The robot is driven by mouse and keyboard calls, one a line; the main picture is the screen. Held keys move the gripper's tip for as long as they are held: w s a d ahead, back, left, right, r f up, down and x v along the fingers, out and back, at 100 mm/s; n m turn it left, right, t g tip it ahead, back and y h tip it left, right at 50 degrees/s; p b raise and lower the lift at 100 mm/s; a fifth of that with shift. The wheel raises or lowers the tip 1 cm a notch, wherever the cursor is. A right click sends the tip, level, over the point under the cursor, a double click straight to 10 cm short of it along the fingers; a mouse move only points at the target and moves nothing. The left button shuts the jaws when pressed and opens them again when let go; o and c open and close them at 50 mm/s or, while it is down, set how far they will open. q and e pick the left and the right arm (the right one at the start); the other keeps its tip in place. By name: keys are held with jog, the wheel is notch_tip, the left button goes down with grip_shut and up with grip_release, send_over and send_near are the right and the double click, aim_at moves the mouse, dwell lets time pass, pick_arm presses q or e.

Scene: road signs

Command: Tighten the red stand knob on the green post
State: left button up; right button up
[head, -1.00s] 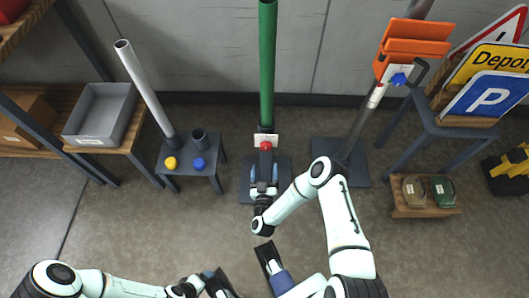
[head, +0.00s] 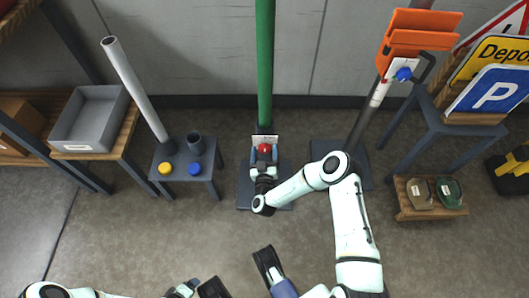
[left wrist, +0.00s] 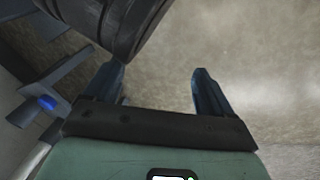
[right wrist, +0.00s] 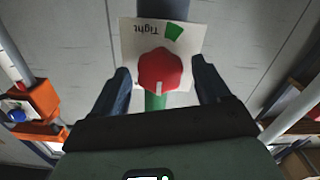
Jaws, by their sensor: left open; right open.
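The green post (head: 265,62) stands upright on a dark base (head: 246,193) in the middle of the head view. The red stand knob (head: 264,149) is at its foot, in front of a white card. In the right wrist view the red knob (right wrist: 160,70) has a pale mark at its lower edge, and the card (right wrist: 127,37) reads "Tight" beside a green patch. My right gripper (head: 264,153) is open, with one finger on each side of the knob; gaps show between fingers and knob. My left gripper (left wrist: 158,85) is open and empty, above bare floor.
A post with an orange part (head: 415,42) stands right. Signs (head: 490,97) and a wooden tray (head: 430,211) are farther right. The front floor is clear.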

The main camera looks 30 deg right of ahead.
jog(key=c, duration=1)
jog(key=shift+c, duration=0.2)
